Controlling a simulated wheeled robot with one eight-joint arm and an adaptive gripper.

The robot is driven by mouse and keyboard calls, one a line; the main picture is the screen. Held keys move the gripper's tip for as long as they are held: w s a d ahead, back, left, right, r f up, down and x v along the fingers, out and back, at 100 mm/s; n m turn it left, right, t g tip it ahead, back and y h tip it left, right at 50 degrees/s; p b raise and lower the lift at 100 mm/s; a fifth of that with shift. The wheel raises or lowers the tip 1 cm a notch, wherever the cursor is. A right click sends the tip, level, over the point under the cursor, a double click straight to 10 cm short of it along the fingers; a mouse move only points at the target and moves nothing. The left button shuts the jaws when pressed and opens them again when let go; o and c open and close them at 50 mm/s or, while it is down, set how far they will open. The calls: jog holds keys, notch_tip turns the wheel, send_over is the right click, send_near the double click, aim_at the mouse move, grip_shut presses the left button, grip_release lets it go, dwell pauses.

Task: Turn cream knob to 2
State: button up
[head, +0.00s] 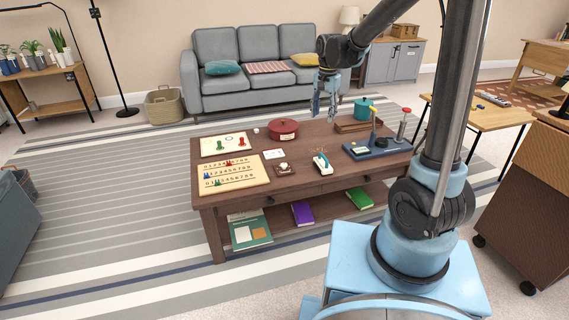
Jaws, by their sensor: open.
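A small cream knob (283,166) sits on a dark brown base (286,172) near the middle front of the brown table (300,189). The knob's markings and pointer are too small to read. My gripper (325,112) hangs above the back part of the table, fingers down, open and empty. It is up and to the right of the knob, well apart from it.
Two cream boards with pegs (258,177) lie left of the knob. A red pot (283,129), a white card (273,154), a white-and-teal item (322,163) and a blue device (376,151) with upright posts are also on the table. A grey sofa (258,76) stands behind.

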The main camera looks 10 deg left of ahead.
jog(key=m, duration=0.1)
send_over(284, 164)
notch_tip(284, 164, down, 10)
jog(key=shift+g, duration=0.3)
notch_tip(284, 164, down, 18)
jog(key=shift+s+r, duration=0.1)
jog(key=shift+c, duration=0.4)
jog(key=c, duration=1)
